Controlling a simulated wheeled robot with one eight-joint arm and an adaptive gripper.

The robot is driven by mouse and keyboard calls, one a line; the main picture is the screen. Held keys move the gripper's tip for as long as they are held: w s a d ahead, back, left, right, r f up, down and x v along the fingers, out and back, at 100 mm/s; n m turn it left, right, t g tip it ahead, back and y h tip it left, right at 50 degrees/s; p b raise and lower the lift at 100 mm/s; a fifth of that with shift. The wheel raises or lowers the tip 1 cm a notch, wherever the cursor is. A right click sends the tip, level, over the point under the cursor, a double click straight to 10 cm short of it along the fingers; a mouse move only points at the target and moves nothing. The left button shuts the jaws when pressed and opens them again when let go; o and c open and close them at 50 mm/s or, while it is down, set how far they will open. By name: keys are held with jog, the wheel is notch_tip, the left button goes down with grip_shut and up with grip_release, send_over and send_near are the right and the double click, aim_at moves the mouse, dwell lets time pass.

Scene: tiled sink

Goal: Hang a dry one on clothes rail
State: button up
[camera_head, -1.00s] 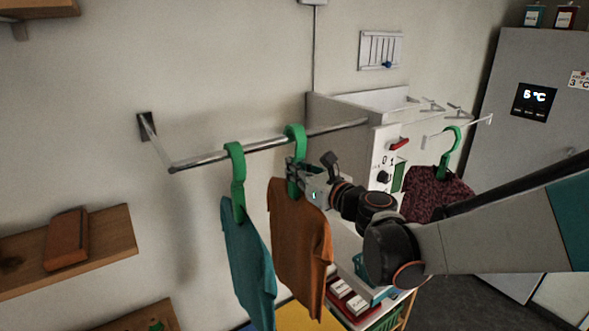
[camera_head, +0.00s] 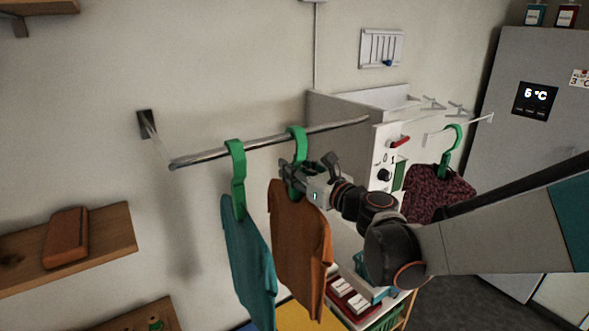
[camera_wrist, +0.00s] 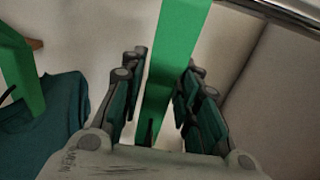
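The clothes rail (camera_head: 220,154) sticks out from the wall and runs across the middle of the head view. An orange shirt (camera_head: 298,245) hangs from a green hanger (camera_head: 299,142), whose hook is over the rail. My gripper (camera_head: 291,172) is around the stem of this hanger. In the wrist view its fingers (camera_wrist: 160,95) stand apart on both sides of the green stem (camera_wrist: 178,50), with a gap at the left finger. A teal shirt (camera_head: 246,255) hangs on another green hanger (camera_head: 237,175) to the left. A dark red patterned shirt (camera_head: 432,192) hangs on a separate rack at the right.
A white machine (camera_head: 345,108) with a red handle stands behind my arm. A grey fridge (camera_head: 535,150) is at the right. A wooden shelf (camera_head: 105,240) is at the left. The rail's left end is bare.

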jog(key=v, duration=1.2)
jog(key=s+d+f+n+g+h, duration=0.1)
jog(key=s+f+n+g+h, duration=0.5)
jog(key=s+n, duration=0.75)
jog(key=s+d+f+n+g+h, duration=0.1)
jog(key=s+d+f+n+h, duration=0.25)
jog(key=d+n, duration=0.35)
jog(key=s+d+f+n+h, duration=0.25)
jog(key=s+d+n, duration=0.2)
jog(key=n, duration=0.35)
notch_tip(320, 180, down, 16)
jog(key=y+b, duration=0.1)
jog(key=b, duration=1.5)
jog(key=shift+a, duration=0.15)
